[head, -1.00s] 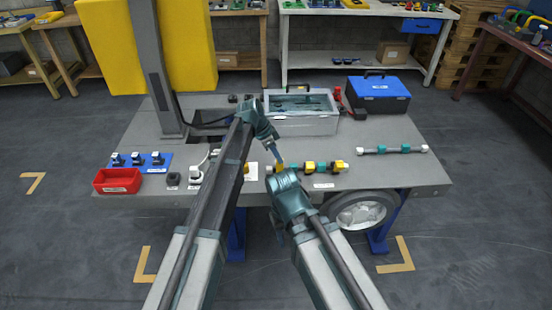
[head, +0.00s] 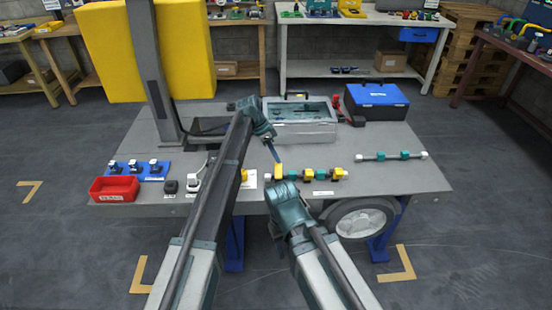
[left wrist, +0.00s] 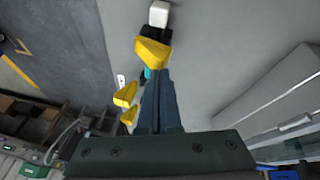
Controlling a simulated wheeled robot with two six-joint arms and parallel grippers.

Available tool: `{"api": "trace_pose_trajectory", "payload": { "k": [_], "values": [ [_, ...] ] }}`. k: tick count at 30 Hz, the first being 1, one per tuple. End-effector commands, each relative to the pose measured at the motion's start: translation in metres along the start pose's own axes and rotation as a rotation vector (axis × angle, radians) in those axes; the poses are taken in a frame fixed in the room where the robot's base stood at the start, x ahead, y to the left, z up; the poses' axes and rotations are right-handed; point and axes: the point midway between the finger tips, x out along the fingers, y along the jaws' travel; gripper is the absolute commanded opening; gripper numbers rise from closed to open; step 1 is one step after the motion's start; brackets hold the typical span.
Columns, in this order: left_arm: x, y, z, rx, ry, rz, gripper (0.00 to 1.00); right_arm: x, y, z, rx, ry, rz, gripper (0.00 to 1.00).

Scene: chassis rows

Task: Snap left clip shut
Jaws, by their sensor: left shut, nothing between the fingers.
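The left clip is a yellow piece (head: 279,171) near the left end of a bar on the grey table. It also shows in the left wrist view (left wrist: 152,53), beside the bar's white end (left wrist: 158,14). My left gripper (head: 277,160) is shut and empty, its tips pointing down right at this clip. In the left wrist view the closed fingers (left wrist: 159,76) end against or just over the yellow piece; contact cannot be told. Whether the clip is fully closed is unclear. My right arm's wrist stands in front of the table edge; its fingers cannot be made out.
More yellow clips (head: 308,174) and teal blocks sit along the bar. A second bar (head: 390,156) lies to the right. A clear-lidded case (head: 300,131) and a blue toolbox (head: 376,101) stand behind. A red bin (head: 114,189) is at the left.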

Motion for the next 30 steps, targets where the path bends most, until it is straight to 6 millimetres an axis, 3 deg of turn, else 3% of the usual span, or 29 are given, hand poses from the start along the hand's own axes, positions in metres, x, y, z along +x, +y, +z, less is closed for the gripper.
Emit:
{"api": "trace_pose_trajectory", "payload": {
  "k": [15,30],
  "values": [
    [-0.015,0.004,-0.006,0.0,0.0,0.0,0.0,-0.017,0.002,0.001,0.0,0.0,0.0,0.5],
    [-0.018,0.006,-0.008,0.0,0.0,0.0,0.0,-0.021,0.002,0.001,0.0,0.0,0.0,0.5]
  ]
}}
